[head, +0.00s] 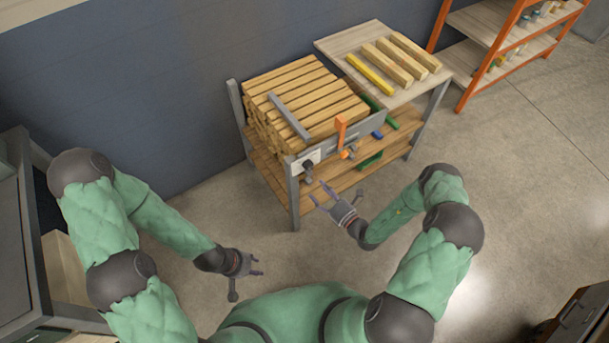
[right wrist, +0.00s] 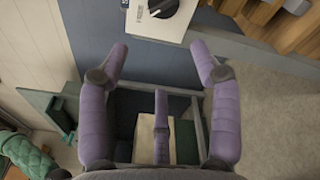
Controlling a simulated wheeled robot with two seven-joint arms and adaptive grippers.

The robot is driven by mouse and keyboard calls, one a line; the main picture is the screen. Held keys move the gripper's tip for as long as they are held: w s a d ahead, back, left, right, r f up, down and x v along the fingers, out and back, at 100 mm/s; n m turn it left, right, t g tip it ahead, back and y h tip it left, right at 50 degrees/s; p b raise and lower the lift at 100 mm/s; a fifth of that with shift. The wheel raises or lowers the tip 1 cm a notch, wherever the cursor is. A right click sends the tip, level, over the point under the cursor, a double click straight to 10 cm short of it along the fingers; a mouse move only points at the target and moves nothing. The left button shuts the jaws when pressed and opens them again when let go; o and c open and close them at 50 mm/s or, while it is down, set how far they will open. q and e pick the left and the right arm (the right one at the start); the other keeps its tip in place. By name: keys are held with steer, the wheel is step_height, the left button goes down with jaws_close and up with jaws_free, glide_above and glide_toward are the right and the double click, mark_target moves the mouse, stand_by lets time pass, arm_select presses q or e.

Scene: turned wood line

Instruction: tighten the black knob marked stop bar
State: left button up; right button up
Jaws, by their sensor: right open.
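The black knob (head: 307,165) sits on a white plate (head: 312,157) at the front left corner of the wood rack. In the right wrist view the knob (right wrist: 163,7) shows at the top edge, cut off by the frame, on the white plate (right wrist: 158,24); its label is too small to read. My right gripper (head: 320,193) is open and empty, a little below and in front of the knob, not touching it. Its spread fingers (right wrist: 160,55) point towards the plate. My left gripper (head: 255,266) hangs over the floor, away from the rack, fingers spread and empty.
Stacked wood strips (head: 290,95) fill the rack, with a grey bar (head: 289,116) across them. An orange lever (head: 340,130) and an orange-tipped part (head: 348,153) stand right of the knob. A side table (head: 340,45) holds several pieces. The floor in front is clear.

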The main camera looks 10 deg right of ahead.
mark_target(311, 168)
arm_select(q)
steer(key=f+b, duration=0.3)
steer(key=shift+s+a, duration=0.15)
steer(key=shift+s, duration=0.15)
arm_select(e)
steer(key=shift+m+t+h, duration=0.6)
steer(key=shift+m+h, duration=0.1)
steer(key=shift+h, duration=0.1)
steer(key=x, duration=0.3)
steer(key=d+x, duration=0.1)
steer(key=x, duration=0.3)
steer(key=d+x, duration=0.1)
steer(key=x, duration=0.2)
steer(key=shift+w+a, duration=0.15)
steer(key=shift+w, duration=0.45)
steer(key=c, duration=1.1)
